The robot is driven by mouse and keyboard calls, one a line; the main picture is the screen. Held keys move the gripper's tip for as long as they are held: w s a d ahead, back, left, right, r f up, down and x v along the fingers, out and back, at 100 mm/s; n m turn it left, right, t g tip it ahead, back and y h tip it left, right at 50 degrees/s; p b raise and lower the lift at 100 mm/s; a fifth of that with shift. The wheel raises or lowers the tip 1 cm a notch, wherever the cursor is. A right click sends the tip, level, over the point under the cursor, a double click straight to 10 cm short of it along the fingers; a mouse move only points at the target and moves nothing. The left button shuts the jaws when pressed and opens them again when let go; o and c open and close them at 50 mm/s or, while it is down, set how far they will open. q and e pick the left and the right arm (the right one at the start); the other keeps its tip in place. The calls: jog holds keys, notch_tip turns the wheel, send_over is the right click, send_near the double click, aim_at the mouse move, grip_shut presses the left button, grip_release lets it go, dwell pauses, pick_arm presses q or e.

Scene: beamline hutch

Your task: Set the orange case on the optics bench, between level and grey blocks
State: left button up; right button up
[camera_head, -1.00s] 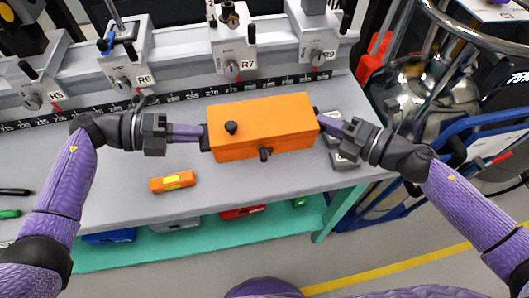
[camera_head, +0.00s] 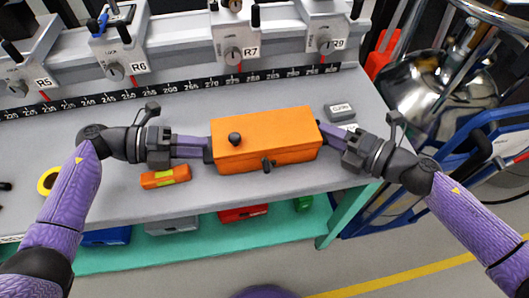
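The orange case (camera_head: 258,143), with a black knob on its lid and a black front latch, is level between my two grippers over the optics bench (camera_head: 100,195). My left gripper (camera_head: 207,150) is shut on its left end and my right gripper (camera_head: 322,133) on its right end; the fingertips are partly hidden. I cannot tell whether its underside touches the bench. The orange level (camera_head: 166,176) with a yellow vial lies left of the case, apart from it.
A rail with a scale and mounts such as R7 (camera_head: 233,52) runs behind. A yellow tape roll (camera_head: 48,181) lies at left. Coloured boxes sit on the green shelf (camera_head: 180,247) below. A steel vessel (camera_head: 440,90) and blue frame stand at right.

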pick_arm(q)
jog(key=shift+o, duration=0.5)
jog(key=shift+a+f, duration=0.1)
pick_arm(e)
jog(key=shift+o, duration=0.5)
jog(key=shift+s+f, duration=0.3)
jog(key=shift+f, duration=0.45)
pick_arm(q)
jog(key=v, duration=0.8)
jog(key=shift+s, duration=0.15)
jog(key=shift+a, duration=0.15)
pick_arm(e)
jog(key=shift+s, duration=0.1)
pick_arm(q)
jog(key=shift+d, duration=0.2)
pick_arm(e)
jog(key=v, duration=0.7)
jog(key=shift+d+r, duration=0.15)
jog(key=shift+r, duration=0.25)
jog(key=shift+d+r, duration=0.2)
jog(key=shift+r, duration=0.1)
